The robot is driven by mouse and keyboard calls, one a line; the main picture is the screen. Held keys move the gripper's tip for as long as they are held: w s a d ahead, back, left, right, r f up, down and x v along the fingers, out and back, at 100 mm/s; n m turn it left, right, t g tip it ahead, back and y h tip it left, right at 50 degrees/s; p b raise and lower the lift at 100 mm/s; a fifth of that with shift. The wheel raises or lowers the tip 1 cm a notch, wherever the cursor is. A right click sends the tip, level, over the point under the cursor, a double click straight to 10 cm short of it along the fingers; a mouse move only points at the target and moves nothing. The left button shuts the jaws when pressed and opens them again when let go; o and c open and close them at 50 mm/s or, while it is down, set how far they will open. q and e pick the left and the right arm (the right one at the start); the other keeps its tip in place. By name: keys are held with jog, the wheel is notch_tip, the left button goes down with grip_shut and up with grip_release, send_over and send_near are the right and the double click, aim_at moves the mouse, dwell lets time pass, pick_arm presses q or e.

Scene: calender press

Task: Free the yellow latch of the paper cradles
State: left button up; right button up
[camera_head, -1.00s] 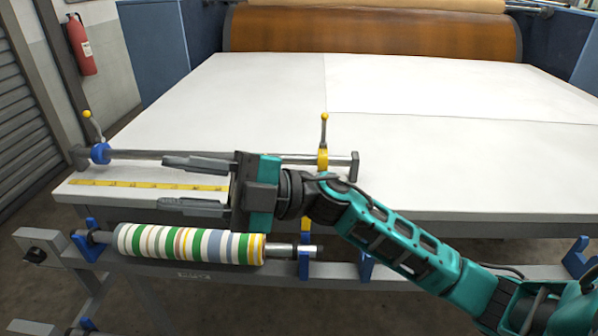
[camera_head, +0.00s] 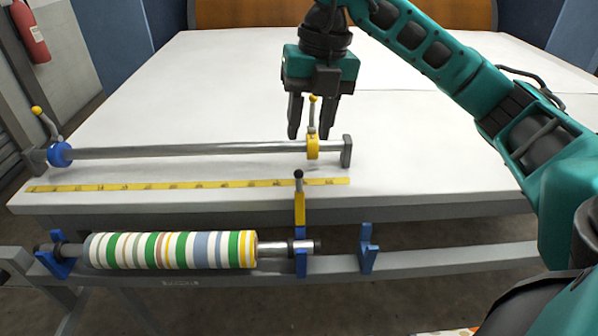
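A yellow latch (camera_head: 299,209) with a black-knobbed lever stands upright at the right blue paper cradle (camera_head: 301,262). The striped roll (camera_head: 170,250) lies with its metal shaft across this cradle and the left blue cradle (camera_head: 62,262). My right gripper (camera_head: 309,134) points down above the table, farther back than the latch, with its fingers apart. A yellow-knobbed lever on the yellow collar (camera_head: 312,148) shows between the fingers; I cannot tell whether they touch it. My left gripper is out of view.
A steel bar (camera_head: 190,150) runs along the white table (camera_head: 220,75), with a blue collar (camera_head: 60,154) at its left. A yellow measuring strip (camera_head: 190,186) lies in front. Another blue bracket (camera_head: 368,248) stands right of the roll.

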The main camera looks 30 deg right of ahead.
aim_at(300, 174)
jog(key=f, duration=0.3)
jog(key=a+f, duration=0.1)
jog(key=f, duration=0.5)
jog(key=shift+w+a+f, duration=0.15)
jog(key=shift+w+f, duration=0.15)
jog(key=shift+f, duration=0.05)
grip_shut()
